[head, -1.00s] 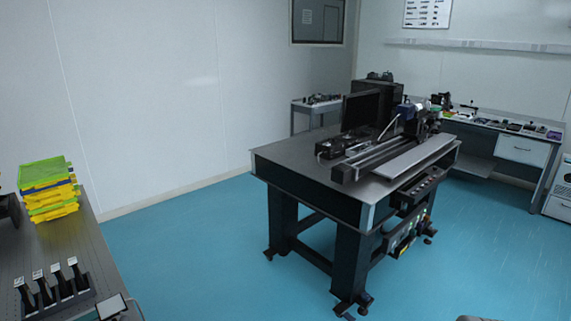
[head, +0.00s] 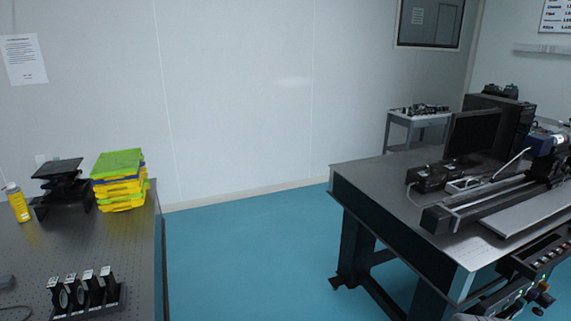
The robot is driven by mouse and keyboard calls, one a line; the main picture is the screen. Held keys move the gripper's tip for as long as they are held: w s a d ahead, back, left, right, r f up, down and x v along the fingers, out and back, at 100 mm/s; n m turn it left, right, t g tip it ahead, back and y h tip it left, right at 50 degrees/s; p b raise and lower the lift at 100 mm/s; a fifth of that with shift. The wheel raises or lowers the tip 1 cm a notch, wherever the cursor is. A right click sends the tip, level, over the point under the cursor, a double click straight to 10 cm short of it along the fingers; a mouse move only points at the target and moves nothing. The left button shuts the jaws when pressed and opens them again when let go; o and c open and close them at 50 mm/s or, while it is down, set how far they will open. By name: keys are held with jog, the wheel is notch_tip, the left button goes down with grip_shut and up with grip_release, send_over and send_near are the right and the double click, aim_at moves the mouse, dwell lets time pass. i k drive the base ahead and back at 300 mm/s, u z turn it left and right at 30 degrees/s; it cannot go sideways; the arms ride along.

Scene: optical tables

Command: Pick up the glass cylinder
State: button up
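I cannot make out a glass cylinder in the head view. The left optical table (head: 125,240) bears a row of dark upright holders with pale tops (head: 85,292) near its front edge. The right optical table (head: 395,200) carries a long dark rail apparatus (head: 490,205), and any small glass part there is too small to tell. My gripper is not in view.
A monitor (head: 473,136) stands on the right table. A cart (head: 418,122) stands behind. Blue floor (head: 245,260) lies clear between the tables.

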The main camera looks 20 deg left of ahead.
aim_at(57, 162)
jog(key=u, duration=0.8)
jog(key=i, duration=0.85)
jog(key=u, duration=0.85)
